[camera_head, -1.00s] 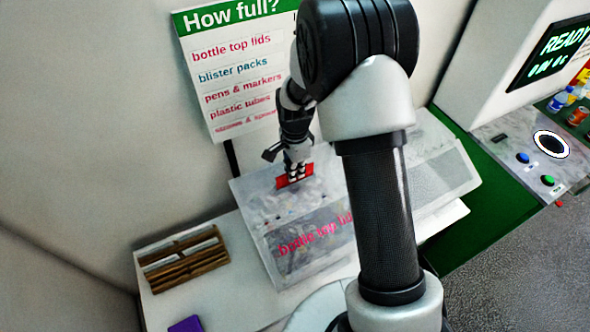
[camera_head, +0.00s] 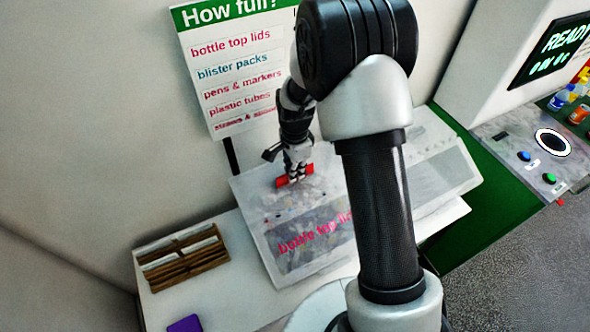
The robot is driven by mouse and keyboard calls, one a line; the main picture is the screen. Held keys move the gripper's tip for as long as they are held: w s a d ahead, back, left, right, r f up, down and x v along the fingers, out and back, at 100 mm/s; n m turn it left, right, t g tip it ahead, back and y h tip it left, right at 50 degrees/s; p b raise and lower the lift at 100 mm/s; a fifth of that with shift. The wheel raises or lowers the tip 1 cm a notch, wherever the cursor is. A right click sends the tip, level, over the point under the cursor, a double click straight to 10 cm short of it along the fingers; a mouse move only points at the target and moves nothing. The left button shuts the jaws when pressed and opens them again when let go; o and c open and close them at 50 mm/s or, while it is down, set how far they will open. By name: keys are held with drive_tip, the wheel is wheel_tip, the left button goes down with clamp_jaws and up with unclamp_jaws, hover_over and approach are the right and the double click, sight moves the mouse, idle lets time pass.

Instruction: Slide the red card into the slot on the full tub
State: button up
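The red card (camera_head: 282,181) is at the fingers of my gripper (camera_head: 295,174), near the back of the top of a pale tub. My gripper points down and looks shut on the card. The tub (camera_head: 258,207) is marked "bottle top lids" in pink and has a translucent front with a dark band. My gripper covers the middle of the card, and red shows on both sides of it. I cannot make out the slot or whether the card's lower edge is in it. My arm hides the tub's right side.
A wooden card rack (camera_head: 183,262) stands left of the tub on the white table (camera_head: 225,290). A purple item (camera_head: 187,324) lies at the front left. A "How full?" board (camera_head: 233,70) hangs behind. A machine with a READY screen (camera_head: 549,55) is at the right.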

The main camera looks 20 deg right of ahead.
drive_tip(key=o, duration=0.4)
drive_tip(key=shift+r, duration=0.1)
wheel_tip(320, 180, up, 12)
idle(0.5)
idle(0.3)
